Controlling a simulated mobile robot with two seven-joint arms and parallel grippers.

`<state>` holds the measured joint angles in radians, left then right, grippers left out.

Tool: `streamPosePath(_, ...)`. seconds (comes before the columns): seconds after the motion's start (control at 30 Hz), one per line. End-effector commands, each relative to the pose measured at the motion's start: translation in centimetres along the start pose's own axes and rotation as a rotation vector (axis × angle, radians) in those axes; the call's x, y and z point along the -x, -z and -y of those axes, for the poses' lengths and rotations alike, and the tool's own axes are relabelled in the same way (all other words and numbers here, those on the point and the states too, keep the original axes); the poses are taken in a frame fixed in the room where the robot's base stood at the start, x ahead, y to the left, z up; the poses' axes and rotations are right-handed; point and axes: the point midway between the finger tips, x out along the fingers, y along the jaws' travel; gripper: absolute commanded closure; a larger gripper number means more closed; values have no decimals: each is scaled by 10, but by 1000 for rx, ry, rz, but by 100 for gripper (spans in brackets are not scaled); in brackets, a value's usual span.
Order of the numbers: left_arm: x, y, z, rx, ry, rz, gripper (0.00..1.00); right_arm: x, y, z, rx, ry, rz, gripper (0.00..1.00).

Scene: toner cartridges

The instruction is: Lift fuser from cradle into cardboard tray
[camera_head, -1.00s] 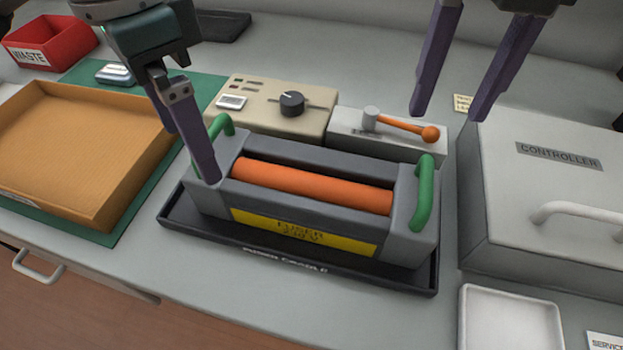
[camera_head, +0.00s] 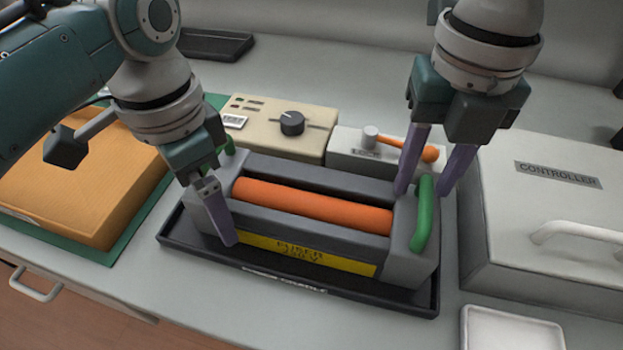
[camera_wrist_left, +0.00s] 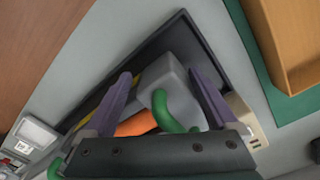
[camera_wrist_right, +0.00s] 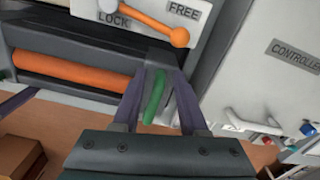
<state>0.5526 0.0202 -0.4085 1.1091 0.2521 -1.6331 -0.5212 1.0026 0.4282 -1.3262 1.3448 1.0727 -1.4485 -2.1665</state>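The fuser (camera_head: 300,222), a grey unit with an orange roller and yellow label, sits in the black cradle (camera_head: 240,272). Its right green handle (camera_head: 425,215) stands between the spread fingers of my right gripper (camera_head: 422,190); the right wrist view shows this handle (camera_wrist_right: 155,97) with gaps beside it. My left gripper (camera_head: 222,215) is at the fuser's left end, one finger hidden in the head view. In the left wrist view its open fingers (camera_wrist_left: 160,80) straddle the left green handle (camera_wrist_left: 172,110). The cardboard tray (camera_head: 110,205) lies left, partly behind my left arm.
A lever (camera_head: 405,147) with an orange knob sits behind the fuser, its knob near the FREE label (camera_wrist_right: 184,9). A beige dial box (camera_head: 275,130) is beside it. The controller box (camera_head: 550,220) stands close on the right. A white dish (camera_head: 510,330) is at the front right.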

Motion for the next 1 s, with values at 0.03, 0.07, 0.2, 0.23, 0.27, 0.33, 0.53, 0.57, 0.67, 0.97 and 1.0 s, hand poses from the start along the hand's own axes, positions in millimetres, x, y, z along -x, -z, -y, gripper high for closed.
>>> streamPosePath(0.03,0,0,0,0,2,-1,17,0,0,0,0,0,0,64)
streamPosePath(0.07,0,0,0,0,2,-1,20,0,0,0,0,0,0,67)
streamPosePath(0.2,0,0,0,0,1,-2,36,0,0,0,0,0,0,83)
streamPosePath(0.23,0,0,0,0,1,-2,39,0,0,0,0,0,0,86)
streamPosePath(0.27,0,0,0,0,1,-2,43,0,0,0,0,0,0,90)
streamPosePath(0.33,0,1,0,0,1,-3,51,0,0,0,0,-1,0,98)
streamPosePath(0.53,1,2,0,-1,-1,-6,73,0,0,-1,1,-3,0,100)
streamPosePath(0.57,1,2,-1,-1,-1,-6,76,0,0,-1,1,-3,0,100)
streamPosePath(0.67,1,2,-1,-1,-2,-8,88,0,0,-2,2,-5,0,100)
streamPosePath(0.97,1,4,-2,-3,-4,-12,100,1,1,-4,5,-11,-1,100)
streamPosePath(1.0,1,4,-2,-3,-4,-13,100,1,1,-4,6,-11,-1,100)
